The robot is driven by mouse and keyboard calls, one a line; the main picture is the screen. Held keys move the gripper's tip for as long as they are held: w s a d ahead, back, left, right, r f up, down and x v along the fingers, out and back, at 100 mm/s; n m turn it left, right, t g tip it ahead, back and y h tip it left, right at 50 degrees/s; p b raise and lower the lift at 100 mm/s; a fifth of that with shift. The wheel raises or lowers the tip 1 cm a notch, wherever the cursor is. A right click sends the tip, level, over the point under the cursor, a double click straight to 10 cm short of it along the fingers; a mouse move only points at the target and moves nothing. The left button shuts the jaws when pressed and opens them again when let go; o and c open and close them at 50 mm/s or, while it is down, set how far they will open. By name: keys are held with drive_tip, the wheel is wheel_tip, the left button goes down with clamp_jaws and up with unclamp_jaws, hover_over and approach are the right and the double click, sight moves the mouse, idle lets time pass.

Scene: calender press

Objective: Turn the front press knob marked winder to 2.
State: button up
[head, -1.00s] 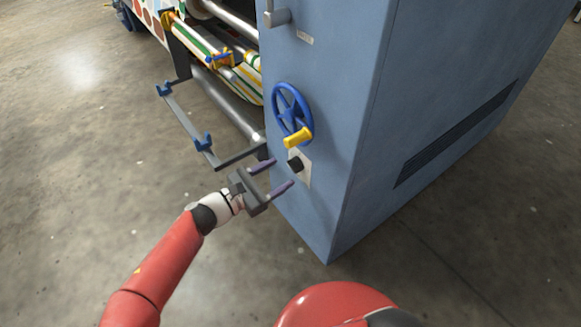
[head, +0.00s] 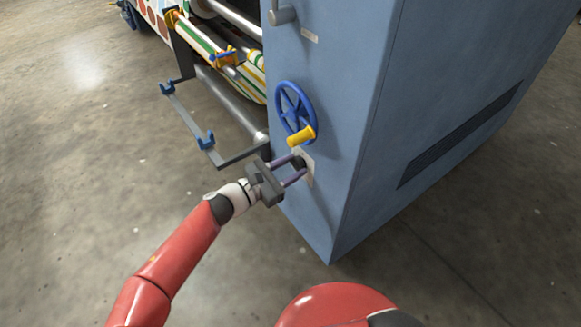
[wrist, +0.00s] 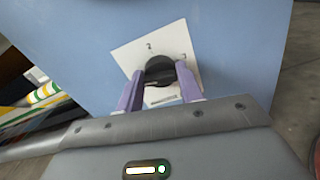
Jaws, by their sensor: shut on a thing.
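The black winder knob (wrist: 160,72) sits on a pale square plate (wrist: 128,57) on the blue front of the press. In the wrist view a "2" shows on the plate above the knob, and another mark shows to its right; the label below is too small to read. My gripper (wrist: 160,86) has its two purple fingers on either side of the knob, shut on it. In the head view my gripper (head: 298,168) reaches the knob from the left, and the fingers partly hide the knob and plate.
A blue handwheel (head: 295,108) with a yellow handle (head: 301,136) stands out just above the knob. A grey rack arm with blue cradles (head: 206,141) and rollers lie to the left. A grey handle (head: 281,14) is higher up. Open floor lies in front.

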drive_tip(key=m+p, duration=0.2)
drive_tip(key=m, duration=0.1)
drive_tip(key=shift+r, duration=0.1)
drive_tip(key=m+p, duration=0.1)
drive_tip(key=m, duration=0.3)
drive_tip(key=shift+s+m, duration=0.1)
drive_tip(key=shift+m, duration=0.2)
drive_tip(key=m, duration=0.4)
drive_tip(key=shift+f, duration=0.25)
drive_tip(key=shift+d+m, duration=0.1)
drive_tip(key=shift+m, duration=1.9)
drive_tip(key=o, duration=1)
